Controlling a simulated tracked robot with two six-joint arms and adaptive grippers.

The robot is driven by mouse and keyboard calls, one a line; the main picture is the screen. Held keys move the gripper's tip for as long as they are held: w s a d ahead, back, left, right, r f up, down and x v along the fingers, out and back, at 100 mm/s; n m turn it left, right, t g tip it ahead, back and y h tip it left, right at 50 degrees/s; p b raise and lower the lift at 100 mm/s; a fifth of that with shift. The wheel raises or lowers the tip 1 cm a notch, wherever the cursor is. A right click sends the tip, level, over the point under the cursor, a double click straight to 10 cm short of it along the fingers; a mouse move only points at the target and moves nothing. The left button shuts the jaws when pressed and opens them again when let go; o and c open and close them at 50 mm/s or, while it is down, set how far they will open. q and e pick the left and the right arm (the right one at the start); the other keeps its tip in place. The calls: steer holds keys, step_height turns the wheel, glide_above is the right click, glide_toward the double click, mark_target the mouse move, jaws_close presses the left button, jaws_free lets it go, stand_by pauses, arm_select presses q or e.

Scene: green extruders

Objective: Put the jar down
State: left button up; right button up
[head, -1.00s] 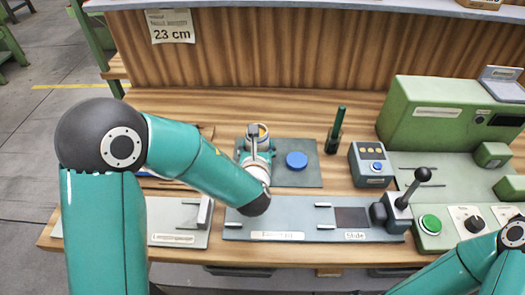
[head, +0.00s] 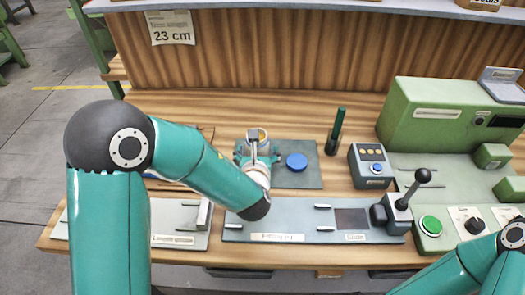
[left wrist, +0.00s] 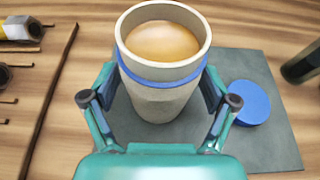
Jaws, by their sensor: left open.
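The jar (left wrist: 160,100) is a pale cup-shaped vessel with a blue band and tan contents. It stands upright on the dark grey mat (left wrist: 262,150) in the left wrist view. In the head view the jar's top (head: 262,134) shows just beyond my left gripper (head: 257,155), which hides most of it. My left gripper (left wrist: 160,101) is open, its fingers on either side of the jar with the jar between them. A round blue lid (head: 297,161) lies on the mat to the right of the jar; it also shows in the left wrist view (left wrist: 249,102).
A dark green upright marker-like object (head: 337,131) stands right of the mat. A control box (head: 371,166) and a lever (head: 413,187) are farther right, with a green machine (head: 436,112) behind. Thin rods (left wrist: 50,95) lie left of the mat.

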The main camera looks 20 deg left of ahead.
arm_select(q)
steer(key=b+v, duration=0.1)
steer(key=v, duration=1.1)
steer(key=shift+s, duration=0.1)
stand_by(0.6)
